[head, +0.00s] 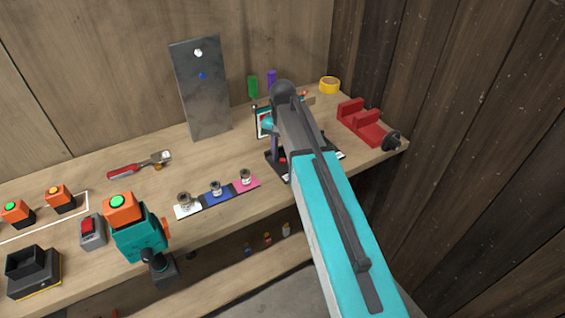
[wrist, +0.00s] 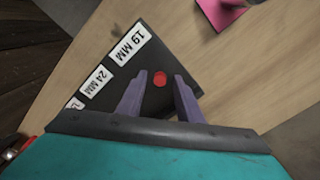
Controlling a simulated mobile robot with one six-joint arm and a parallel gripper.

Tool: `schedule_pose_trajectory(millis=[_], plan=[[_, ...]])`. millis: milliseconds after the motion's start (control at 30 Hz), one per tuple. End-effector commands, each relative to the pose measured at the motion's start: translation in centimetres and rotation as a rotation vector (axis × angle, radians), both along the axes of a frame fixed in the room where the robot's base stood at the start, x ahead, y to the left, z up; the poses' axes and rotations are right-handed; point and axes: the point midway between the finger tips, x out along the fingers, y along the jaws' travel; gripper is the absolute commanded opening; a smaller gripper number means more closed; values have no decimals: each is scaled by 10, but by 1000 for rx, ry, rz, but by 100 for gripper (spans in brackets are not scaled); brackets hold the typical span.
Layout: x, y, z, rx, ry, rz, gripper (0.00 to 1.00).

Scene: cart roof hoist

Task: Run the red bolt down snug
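A small round red piece (wrist: 160,79) shows in the wrist view on a black board (wrist: 187,62) with white size labels such as "19 MM" and "24 MM". I cannot tell whether it is the red bolt. My gripper (wrist: 161,76) is open, with its two purple-grey fingers on either side of the red piece and gaps visible beside it. In the head view my arm hides most of this board. An upright grey metal plate (head: 205,105) carries a white bolt (head: 198,53) and a blue bolt (head: 202,76). A teal power tool (head: 138,240) with an orange top stands at the front left.
Several sockets stand on white, blue and pink mats (head: 247,184). A red vise (head: 361,124) and yellow tape roll (head: 329,85) are at the right. A red-handled tool (head: 125,171), a charger (head: 33,271) and orange batteries (head: 60,198) are at the left. Wooden walls close the back and right.

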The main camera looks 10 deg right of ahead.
Motion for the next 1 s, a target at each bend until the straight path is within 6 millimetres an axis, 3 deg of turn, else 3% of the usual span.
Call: schedule_pose_trajectory(millis=[467, 1000], plan=[[0, 0, 2, 0, 0, 2, 33], [0, 0, 44, -1, -1, 3, 33]])
